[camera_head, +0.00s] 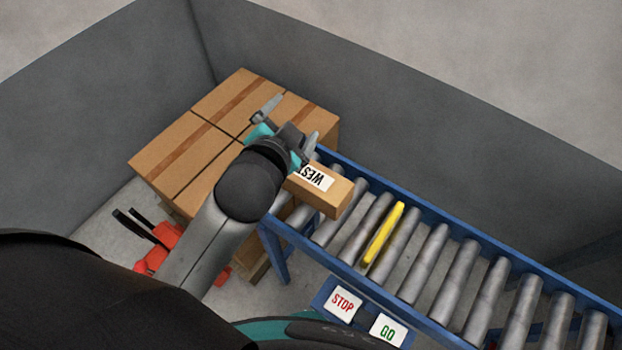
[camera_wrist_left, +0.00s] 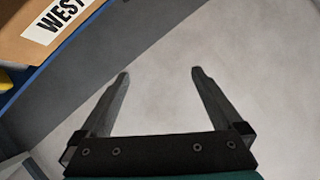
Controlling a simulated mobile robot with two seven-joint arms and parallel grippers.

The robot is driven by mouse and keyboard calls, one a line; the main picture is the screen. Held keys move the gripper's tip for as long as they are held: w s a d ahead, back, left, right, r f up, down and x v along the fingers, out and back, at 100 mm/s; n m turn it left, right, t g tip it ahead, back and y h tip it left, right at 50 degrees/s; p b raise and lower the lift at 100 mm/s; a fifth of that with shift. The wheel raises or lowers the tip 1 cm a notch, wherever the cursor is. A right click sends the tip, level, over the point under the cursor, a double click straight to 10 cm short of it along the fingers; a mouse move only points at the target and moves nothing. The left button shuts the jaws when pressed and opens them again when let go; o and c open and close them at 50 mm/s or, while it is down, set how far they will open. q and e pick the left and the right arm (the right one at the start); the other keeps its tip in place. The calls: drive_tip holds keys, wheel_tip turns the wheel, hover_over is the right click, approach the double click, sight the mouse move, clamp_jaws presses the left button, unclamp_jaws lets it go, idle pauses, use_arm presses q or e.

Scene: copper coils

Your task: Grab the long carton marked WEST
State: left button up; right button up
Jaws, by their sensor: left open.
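The long carton marked WEST (camera_head: 338,197) is a brown box with a white label. It lies on the rollers at the left end of the conveyor, its left end hidden behind my left gripper. It also shows in the left wrist view, cut off at the top left corner (camera_wrist_left: 88,8), off to the left of the fingers. My left gripper (camera_head: 292,118) is open and beside the carton's left end in the head view. In the left wrist view, nothing is between its fingers (camera_wrist_left: 158,82). My right gripper is not in view.
The conveyor has a blue side rail (camera_head: 450,218) and grey rollers. A yellow bar (camera_head: 384,233) lies among the rollers to the right of the carton. Several brown boxes (camera_head: 190,150) are stacked at the left. STOP (camera_head: 343,303) and GO (camera_head: 387,330) signs are at the near side. Grey walls enclose the area.

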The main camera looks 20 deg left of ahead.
use_arm(q)
drive_tip(key=w+d+r+m+t+h, duration=0.25)
drive_tip(key=d+r+m+h, duration=0.35)
drive_tip(key=r, duration=0.3)
drive_tip(key=w+d+r+m+t+h, duration=0.2)
drive_tip(key=d+r+m+t+h, duration=0.2)
drive_tip(key=d+r+m, duration=0.3)
drive_tip(key=s+d+r+m+g+h, duration=0.1)
drive_tip(key=s+d+m+g+h, duration=0.45)
drive_tip(key=m, duration=0.55)
drive_tip(key=s+d+r+m+g+h, duration=0.25)
drive_tip(key=d+m+g+h, duration=0.45)
drive_tip(key=m, duration=0.5)
drive_tip(key=m+g+y, duration=0.7)
drive_tip(key=m+y, duration=0.8)
drive_tip(key=y, duration=0.7)
hover_over(311, 182)
drive_tip(key=w, duration=0.2)
wheel_tip(311, 182, down, 23)
drive_tip(key=f, duration=0.7)
drive_tip(key=shift+s+a+f, duration=0.2)
drive_tip(key=shift+a+f, duration=0.2)
drive_tip(key=shift+w+d+f+b, duration=0.1)
drive_tip(key=shift+f+b, duration=0.05)
drive_tip(key=shift+f, duration=1.5)
drive_tip(key=shift+d+f+b, duration=0.1)
drive_tip(key=shift+f+b, duration=0.05)
drive_tip(key=shift+f, duration=1.45)
